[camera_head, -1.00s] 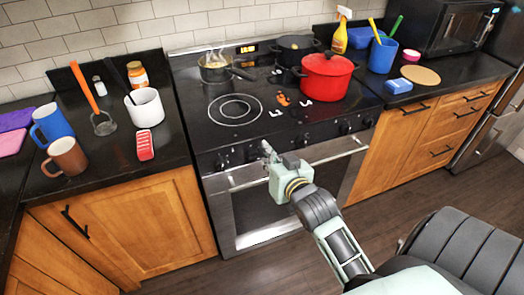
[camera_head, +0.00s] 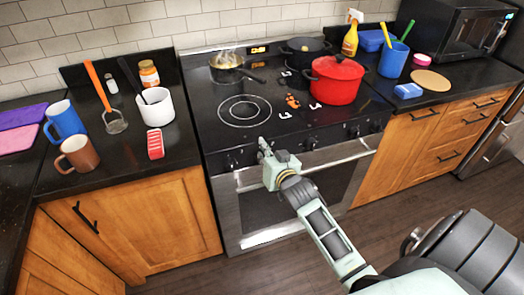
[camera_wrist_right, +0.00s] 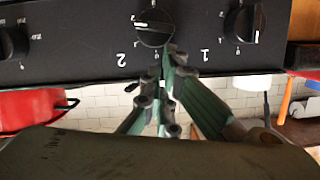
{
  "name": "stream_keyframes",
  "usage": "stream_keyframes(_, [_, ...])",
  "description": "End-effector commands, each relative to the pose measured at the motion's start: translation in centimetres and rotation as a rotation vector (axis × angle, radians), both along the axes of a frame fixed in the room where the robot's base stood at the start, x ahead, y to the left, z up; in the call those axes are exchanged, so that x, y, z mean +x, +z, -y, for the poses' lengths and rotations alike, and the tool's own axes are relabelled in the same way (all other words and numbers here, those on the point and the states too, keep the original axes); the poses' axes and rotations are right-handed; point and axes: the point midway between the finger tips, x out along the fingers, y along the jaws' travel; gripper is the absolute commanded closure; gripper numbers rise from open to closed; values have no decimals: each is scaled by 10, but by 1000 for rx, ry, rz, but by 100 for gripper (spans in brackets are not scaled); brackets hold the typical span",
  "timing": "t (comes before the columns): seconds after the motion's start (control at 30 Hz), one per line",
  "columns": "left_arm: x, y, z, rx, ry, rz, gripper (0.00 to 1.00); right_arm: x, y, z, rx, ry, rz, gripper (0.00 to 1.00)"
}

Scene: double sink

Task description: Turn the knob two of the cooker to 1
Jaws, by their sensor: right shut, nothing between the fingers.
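The cooker (camera_head: 330,148) has a black front panel with a row of knobs. In the upside-down right wrist view, knob two (camera_wrist_right: 153,28) is a round black knob above a "2" label, with a white mark at its left side. My right gripper (camera_head: 263,144) is at the panel in the head view and hides part of it. In the wrist view its closed fingertips (camera_wrist_right: 170,52) are at the lower right edge of knob two, with nothing between them. I cannot tell whether they touch it. My left gripper is not in view.
Knob one (camera_wrist_right: 243,20) is to the right in the wrist view; another knob (camera_wrist_right: 12,42) is at the left. On the cooktop stand a red pot (camera_head: 337,82), a black pot (camera_head: 305,50) and a steaming saucepan (camera_head: 228,68). The oven handle (camera_head: 330,151) runs below the panel.

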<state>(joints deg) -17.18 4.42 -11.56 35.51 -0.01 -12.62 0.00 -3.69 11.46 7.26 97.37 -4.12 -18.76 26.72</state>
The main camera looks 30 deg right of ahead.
Motion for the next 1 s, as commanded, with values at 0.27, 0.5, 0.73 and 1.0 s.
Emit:
stream_keyframes(0.27, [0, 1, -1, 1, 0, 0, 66, 0, -6, -1, 0, 1, 0, 100])
stream_keyframes(0.5, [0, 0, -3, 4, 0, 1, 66, 0, -7, -2, -4, 1, -1, 100])
stream_keyframes(0.73, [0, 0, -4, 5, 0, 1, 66, 1, -9, -4, -46, 0, -12, 100])
stream_keyframes(1.0, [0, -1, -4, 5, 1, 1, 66, 1, -12, -7, -87, 0, -22, 100])
